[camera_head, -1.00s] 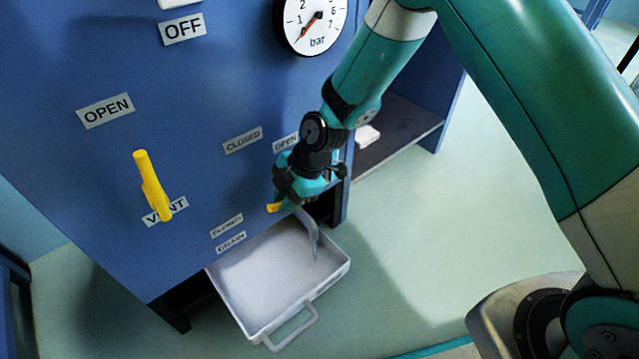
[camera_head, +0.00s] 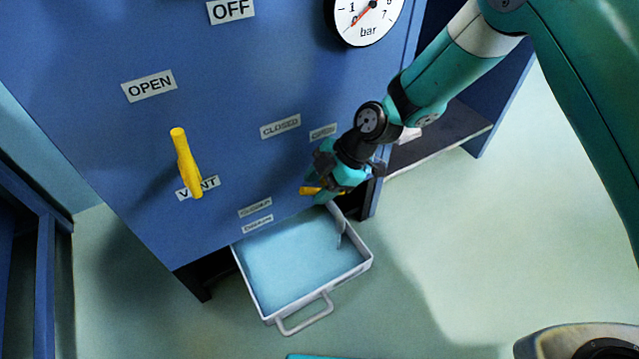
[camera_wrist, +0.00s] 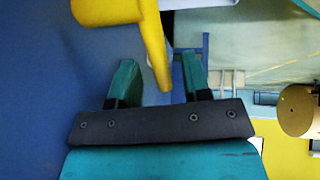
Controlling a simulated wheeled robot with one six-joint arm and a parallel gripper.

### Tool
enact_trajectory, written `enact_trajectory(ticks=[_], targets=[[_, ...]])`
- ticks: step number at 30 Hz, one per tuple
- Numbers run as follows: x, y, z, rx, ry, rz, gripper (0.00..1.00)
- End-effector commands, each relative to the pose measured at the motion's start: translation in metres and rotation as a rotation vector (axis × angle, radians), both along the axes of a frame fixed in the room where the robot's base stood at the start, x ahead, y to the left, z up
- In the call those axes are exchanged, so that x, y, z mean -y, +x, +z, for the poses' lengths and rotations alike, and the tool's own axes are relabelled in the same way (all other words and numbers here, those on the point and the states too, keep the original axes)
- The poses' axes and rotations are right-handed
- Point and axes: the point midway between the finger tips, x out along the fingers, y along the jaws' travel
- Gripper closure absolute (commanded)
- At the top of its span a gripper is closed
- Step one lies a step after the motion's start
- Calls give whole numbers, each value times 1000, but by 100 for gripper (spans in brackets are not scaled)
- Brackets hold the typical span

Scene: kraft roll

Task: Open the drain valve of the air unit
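The yellow drain lever (camera_head: 313,190) shows beside my gripper (camera_head: 330,182) at the lower right of the blue air unit (camera_head: 230,70). In the wrist view a yellow lever (camera_wrist: 154,45) reaches down between the two teal fingers of my gripper (camera_wrist: 158,82). The fingers stand apart with gaps beside the lever, so my gripper is open. The valve body is mostly hidden behind my gripper in the head view. An OPEN label (camera_head: 323,132) and a CLOSED label (camera_head: 281,127) are above; small labels (camera_head: 256,215) sit to the left. A tray (camera_head: 367,268) below holds blue liquid.
A yellow vent lever (camera_head: 187,165) sits left on the panel, between its OPEN label (camera_head: 149,86) and VENT label. The pressure gauge (camera_head: 365,15) is above. The tray's handle (camera_head: 305,318) sticks out forward. The floor (camera_head: 450,240) to the right is clear.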

Motion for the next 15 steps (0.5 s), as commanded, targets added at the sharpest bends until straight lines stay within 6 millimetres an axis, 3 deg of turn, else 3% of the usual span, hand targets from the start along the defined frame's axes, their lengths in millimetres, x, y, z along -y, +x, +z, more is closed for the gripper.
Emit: enact_trajectory(ticks=[9,15], targets=[[2,0,3,-2,-1,-1,57],[19,5,31,1,0,-3,57]])
